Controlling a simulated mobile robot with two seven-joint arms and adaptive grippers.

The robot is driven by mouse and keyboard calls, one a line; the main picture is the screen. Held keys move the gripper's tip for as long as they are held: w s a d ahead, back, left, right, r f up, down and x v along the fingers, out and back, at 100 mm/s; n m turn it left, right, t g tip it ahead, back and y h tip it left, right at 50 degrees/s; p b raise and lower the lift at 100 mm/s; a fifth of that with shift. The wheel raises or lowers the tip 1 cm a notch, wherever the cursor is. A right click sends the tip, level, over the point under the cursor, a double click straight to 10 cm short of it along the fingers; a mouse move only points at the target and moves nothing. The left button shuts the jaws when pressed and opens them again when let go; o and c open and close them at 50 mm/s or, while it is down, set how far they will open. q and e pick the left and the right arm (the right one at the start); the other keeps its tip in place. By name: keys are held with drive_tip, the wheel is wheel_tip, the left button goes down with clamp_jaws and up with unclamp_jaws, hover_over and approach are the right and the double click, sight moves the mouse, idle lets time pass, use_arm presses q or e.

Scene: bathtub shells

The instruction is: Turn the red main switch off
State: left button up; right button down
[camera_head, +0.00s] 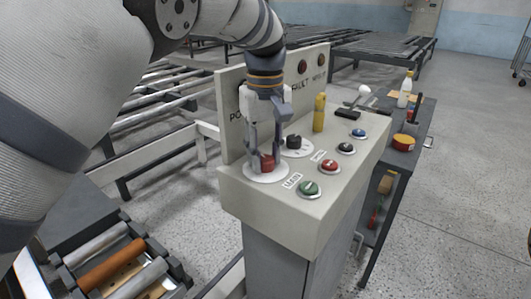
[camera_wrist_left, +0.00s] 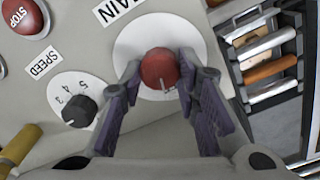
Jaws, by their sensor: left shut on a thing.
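The red main switch (camera_head: 267,162) is a round red knob on a white disc, at the near left corner of the control box top (camera_head: 330,215). In the left wrist view the red knob (camera_wrist_left: 160,68) has a small white mark at its lower edge, beside the "MAIN" label (camera_wrist_left: 118,8). My left gripper (camera_head: 266,155) points down over the knob. Its fingers (camera_wrist_left: 160,80) are closed on the knob from both sides. My right gripper is not in view.
A black speed dial (camera_head: 293,142) stands close behind the knob. Green (camera_head: 308,188), red (camera_head: 330,167), black and blue buttons lie to the right. A yellow upright piece (camera_head: 319,112) stands farther back. An upright panel (camera_head: 240,120) rises behind the knob.

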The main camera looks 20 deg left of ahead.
sight(264, 157)
use_arm(q)
drive_tip(key=shift+n, duration=1.6)
drive_tip(key=shift+a, duration=0.1)
drive_tip(key=o, duration=1.2)
drive_tip(key=shift+c, duration=0.2)
wheel_tip(264, 157, up, 12)
